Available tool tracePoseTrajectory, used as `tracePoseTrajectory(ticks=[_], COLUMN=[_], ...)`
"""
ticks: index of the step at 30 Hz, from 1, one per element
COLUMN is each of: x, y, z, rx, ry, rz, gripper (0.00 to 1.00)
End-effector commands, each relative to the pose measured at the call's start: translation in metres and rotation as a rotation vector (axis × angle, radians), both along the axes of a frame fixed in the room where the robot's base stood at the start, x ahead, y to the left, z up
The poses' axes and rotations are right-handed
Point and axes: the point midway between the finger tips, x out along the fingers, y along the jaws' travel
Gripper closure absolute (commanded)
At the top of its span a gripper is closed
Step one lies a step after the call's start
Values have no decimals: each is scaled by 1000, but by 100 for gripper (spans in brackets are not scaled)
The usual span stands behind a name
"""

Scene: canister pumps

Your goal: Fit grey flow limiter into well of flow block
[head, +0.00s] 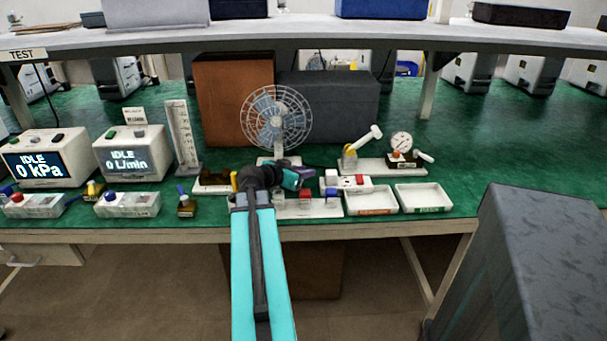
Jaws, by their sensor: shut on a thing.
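My gripper (303,175) is low over the middle of the green bench, just in front of the fan. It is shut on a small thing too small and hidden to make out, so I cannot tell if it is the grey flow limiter. Just below the gripper is a pale block with coloured parts (310,208), partly behind my arm. A white block with red and dark parts (353,183) stands just to the right. I cannot tell which of these, if either, is the flow block, and no well is visible.
Two white trays, one with an orange label (371,200) and one with a green label (424,198), lie right of the blocks. A caged fan (276,118) stands behind. Idle display units (132,152) are at left. A gauge stand (378,165) is back right. Green bench right of the trays is clear.

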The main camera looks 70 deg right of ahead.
Motion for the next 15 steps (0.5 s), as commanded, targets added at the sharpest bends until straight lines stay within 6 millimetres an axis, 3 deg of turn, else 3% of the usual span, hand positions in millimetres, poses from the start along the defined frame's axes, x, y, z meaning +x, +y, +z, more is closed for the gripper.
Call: tracePoseTrajectory(ticks=[15], x=[1], y=[-1], z=[59], rx=[-5], ry=[1], rz=[2], gripper=[100])
